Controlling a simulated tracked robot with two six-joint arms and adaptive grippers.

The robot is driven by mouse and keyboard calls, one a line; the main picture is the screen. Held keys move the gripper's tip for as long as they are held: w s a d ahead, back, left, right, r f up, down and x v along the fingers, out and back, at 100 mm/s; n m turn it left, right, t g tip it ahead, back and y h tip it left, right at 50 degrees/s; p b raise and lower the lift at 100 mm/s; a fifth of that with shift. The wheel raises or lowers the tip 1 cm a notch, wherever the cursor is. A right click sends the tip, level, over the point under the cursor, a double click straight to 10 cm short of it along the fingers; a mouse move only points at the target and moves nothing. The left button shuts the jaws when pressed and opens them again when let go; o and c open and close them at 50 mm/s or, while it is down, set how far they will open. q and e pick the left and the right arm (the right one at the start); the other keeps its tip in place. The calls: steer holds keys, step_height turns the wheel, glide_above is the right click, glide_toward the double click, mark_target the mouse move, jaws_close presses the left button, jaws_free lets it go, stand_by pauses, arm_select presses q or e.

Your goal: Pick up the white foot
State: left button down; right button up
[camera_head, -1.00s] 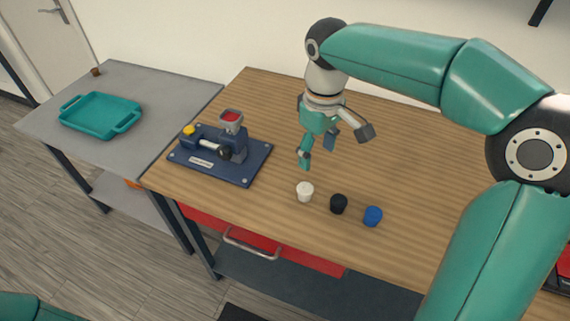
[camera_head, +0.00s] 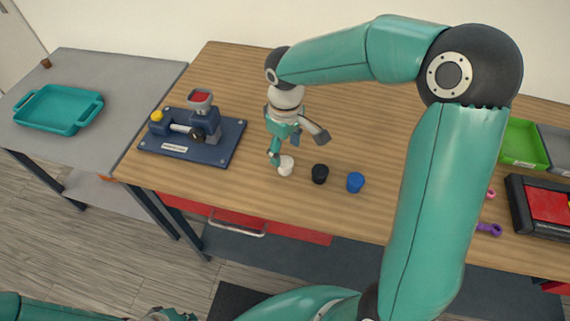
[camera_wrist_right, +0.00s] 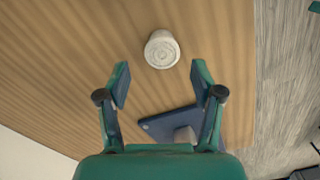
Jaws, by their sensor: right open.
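The white foot (camera_head: 285,166) is a small round cup-like piece standing on the wooden table, leftmost in a row with a black foot (camera_head: 320,173) and a blue foot (camera_head: 355,182). My right gripper (camera_head: 298,150) is open and empty, just above and behind the white foot; one finger overlaps its edge in the head view. In the right wrist view the white foot (camera_wrist_right: 162,49) lies beyond the two spread fingertips (camera_wrist_right: 160,78), roughly centred between them. Of my left arm only a part shows at the bottom left of the head view; its gripper cannot be made out clearly.
A blue fixture (camera_head: 192,138) with a yellow knob stands left of the feet. A teal tray (camera_head: 58,108) sits on the grey side table. A green bin (camera_head: 521,145), a purple part (camera_head: 489,229) and a dark case with red inside (camera_head: 547,206) are at the right.

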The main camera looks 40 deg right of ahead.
mark_target(285, 161)
steer(key=shift+s+a+f+p, duration=0.1)
steer(key=shift+f+p, duration=0.45)
steer(key=shift+f, duration=2.05)
steer(key=c, duration=1.2)
steer(key=shift+r, duration=0.2)
